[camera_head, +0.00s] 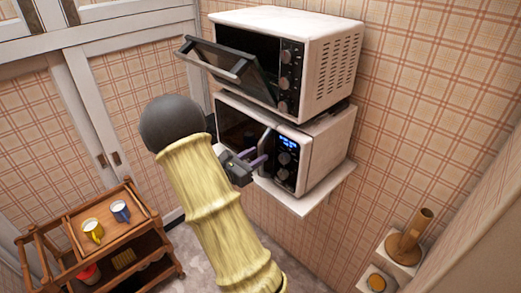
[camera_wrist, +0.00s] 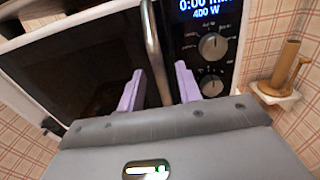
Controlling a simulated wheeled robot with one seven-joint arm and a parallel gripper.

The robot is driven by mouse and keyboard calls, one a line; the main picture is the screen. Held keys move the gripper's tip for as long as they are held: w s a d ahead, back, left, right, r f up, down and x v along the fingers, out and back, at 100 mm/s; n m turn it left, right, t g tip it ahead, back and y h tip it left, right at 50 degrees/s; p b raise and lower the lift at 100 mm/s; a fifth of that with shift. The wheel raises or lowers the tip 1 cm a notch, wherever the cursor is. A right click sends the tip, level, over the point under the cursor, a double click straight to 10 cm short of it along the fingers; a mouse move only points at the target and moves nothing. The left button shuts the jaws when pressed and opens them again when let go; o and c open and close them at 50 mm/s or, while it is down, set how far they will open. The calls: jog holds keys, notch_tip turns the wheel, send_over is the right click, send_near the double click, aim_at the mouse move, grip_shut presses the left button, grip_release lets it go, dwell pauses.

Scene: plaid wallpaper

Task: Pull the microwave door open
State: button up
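The microwave (camera_head: 313,155) is a white box with a dark door and a black control panel, on a wall shelf below another oven. Its dark door (camera_wrist: 75,70) looks closed in the wrist view. The door's silver handle (camera_wrist: 152,45) is an upright bar beside the control panel (camera_wrist: 208,45), whose display is lit. My gripper (camera_head: 256,159) is in front of the handle's lower part. In the wrist view its two purple fingers (camera_wrist: 159,80) are apart, one on each side of the handle, with gaps showing. I cannot tell how deep the handle sits between them.
A white oven (camera_head: 325,60) stands above the microwave, its door (camera_head: 232,65) tilted open towards the room. The shelf (camera_head: 318,194) juts from the wall. A wooden cart (camera_head: 75,245) with two mugs is at lower left. A wooden holder (camera_head: 408,240) is at right.

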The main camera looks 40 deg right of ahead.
jog(key=shift+w+d, duration=0.1)
jog(key=shift+d, duration=1.25)
grip_shut()
jog(key=shift+a, duration=0.2)
